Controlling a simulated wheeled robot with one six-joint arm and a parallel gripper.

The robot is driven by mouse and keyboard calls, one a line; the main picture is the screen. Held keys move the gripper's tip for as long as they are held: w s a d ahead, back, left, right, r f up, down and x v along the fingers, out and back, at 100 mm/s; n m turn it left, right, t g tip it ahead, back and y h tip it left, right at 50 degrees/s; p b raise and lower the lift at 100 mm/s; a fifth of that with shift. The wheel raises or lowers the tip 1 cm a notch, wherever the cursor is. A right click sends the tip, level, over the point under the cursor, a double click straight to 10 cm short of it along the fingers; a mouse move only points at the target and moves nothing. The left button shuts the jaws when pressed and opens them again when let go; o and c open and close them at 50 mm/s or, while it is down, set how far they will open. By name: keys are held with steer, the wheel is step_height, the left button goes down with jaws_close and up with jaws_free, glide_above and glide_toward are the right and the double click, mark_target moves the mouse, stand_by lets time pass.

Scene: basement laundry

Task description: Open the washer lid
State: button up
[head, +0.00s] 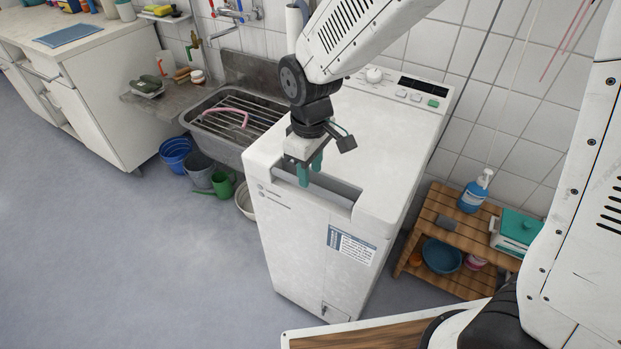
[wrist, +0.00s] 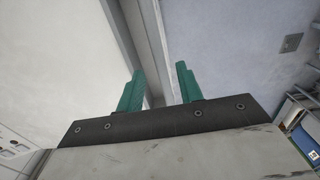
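The white top-loading washer (head: 320,240) stands in the middle of the head view. Its lid (head: 355,137) lies flat and closed on top. A recessed grip notch (head: 335,190) runs along the lid's front edge. My gripper (head: 311,175) points down at this notch with its green fingers over or in it; exact contact cannot be told. In the wrist view my gripper (wrist: 160,88) has its two green fingers apart with nothing seen between them. The edge of the notch (wrist: 150,50) passes behind the fingers there.
A metal sink (head: 235,122) with a rack adjoins the washer's left. Buckets and a green watering can (head: 222,185) stand on the floor below it. A wooden shelf (head: 448,220) with bottles stands at the right. The floor at the front left is clear.

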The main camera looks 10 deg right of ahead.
mark_target(311, 185)
steer(key=shift+f, duration=1.75)
steer(key=shift+c, duration=0.3)
